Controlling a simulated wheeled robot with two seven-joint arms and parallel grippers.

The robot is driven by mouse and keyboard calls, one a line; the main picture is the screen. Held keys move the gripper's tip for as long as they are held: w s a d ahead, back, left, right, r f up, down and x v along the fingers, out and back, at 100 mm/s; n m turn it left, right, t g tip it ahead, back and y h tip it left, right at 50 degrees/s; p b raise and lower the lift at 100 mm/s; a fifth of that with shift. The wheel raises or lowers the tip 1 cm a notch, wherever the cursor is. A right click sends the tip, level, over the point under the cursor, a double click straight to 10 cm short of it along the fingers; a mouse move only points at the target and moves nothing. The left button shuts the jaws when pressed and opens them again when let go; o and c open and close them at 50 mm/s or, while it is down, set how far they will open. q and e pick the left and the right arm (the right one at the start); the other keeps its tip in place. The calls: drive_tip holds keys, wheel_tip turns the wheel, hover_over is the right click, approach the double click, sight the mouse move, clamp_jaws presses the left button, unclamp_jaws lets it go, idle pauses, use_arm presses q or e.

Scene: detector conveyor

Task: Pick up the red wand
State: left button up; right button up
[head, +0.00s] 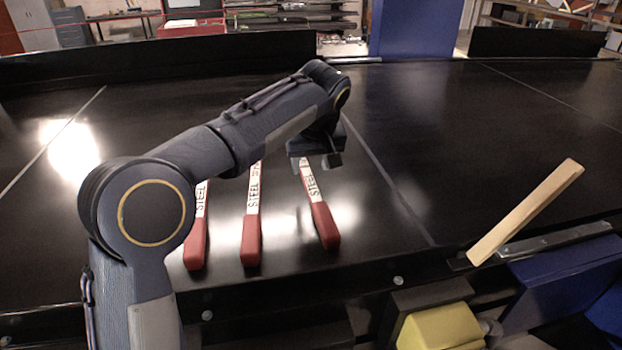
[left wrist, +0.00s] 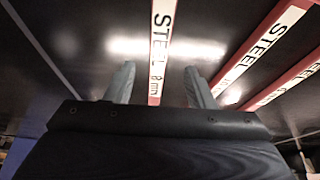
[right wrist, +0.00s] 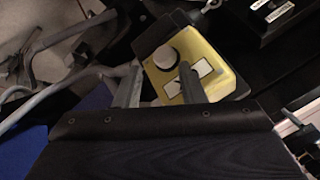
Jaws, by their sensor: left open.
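Three red wands with white STEEL labels lie side by side on the black conveyor belt: a left one (head: 196,240), a middle one (head: 251,240) and a right one (head: 325,222). My left gripper (head: 318,161) is open over the label end of the right wand. In the left wrist view its fingers (left wrist: 160,88) stand on either side of one wand (left wrist: 160,50), apart from it; the other two (left wrist: 262,50) lie to the right. How high the fingertips are is hard to tell. My right gripper (right wrist: 158,85) is open and empty.

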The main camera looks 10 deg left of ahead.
sight(310, 181)
use_arm(q)
drive_tip(key=p+x, duration=0.1)
drive_tip(key=x, duration=0.4)
drive_tip(key=shift+s+d+f, duration=0.15)
drive_tip(key=shift+f, duration=0.05)
drive_tip(key=shift+c, duration=0.4)
clamp_jaws()
